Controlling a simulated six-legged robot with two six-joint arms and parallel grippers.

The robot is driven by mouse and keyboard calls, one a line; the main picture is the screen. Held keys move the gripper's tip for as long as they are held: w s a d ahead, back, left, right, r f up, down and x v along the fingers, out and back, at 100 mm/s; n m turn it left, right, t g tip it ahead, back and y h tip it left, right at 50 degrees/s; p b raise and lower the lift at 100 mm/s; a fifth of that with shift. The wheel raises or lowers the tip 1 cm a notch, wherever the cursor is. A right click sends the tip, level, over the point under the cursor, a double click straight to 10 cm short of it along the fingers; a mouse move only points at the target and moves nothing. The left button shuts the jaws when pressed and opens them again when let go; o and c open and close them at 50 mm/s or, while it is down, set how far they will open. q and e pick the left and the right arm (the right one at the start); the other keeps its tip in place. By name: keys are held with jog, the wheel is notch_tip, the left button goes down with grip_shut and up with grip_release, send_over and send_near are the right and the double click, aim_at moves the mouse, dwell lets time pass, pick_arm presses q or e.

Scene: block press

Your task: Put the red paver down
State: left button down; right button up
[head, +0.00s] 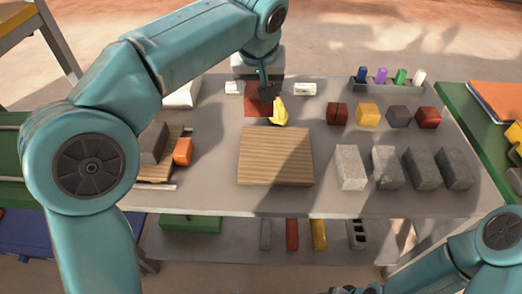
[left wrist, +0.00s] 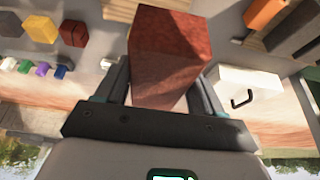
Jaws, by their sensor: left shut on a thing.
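The red paver (left wrist: 170,45) fills the middle of the left wrist view. My left gripper (left wrist: 165,85) is shut on it, with a finger along each side. In the head view my left gripper (head: 267,92) is at the back middle of the table, over a dark red square shape (head: 256,103). I cannot tell there how much of that red is the paver and how much is a surface below it. The gap beneath the paver cannot be judged. Only dark tips of my right gripper (head: 356,289) show at the bottom edge; their opening is unclear.
A yellow piece (head: 280,113) lies close beside my left gripper. A wooden board (head: 275,157) is in front. Coloured blocks (head: 367,114) and grey blocks (head: 386,167) stand to the right. An orange block (head: 183,151) is left. Bare grey table (head: 215,140) lies between.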

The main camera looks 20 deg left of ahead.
pick_arm(q)
jog(key=shift+w+f+b, duration=0.2)
jog(key=shift+f+b, duration=1.6)
jog(key=shift+f, duration=7.2)
jog(key=shift+s+r, duration=0.1)
jog(key=shift+r, duration=0.05)
jog(key=shift+f, duration=0.25)
jog(key=shift+c, duration=0.6)
grip_release()
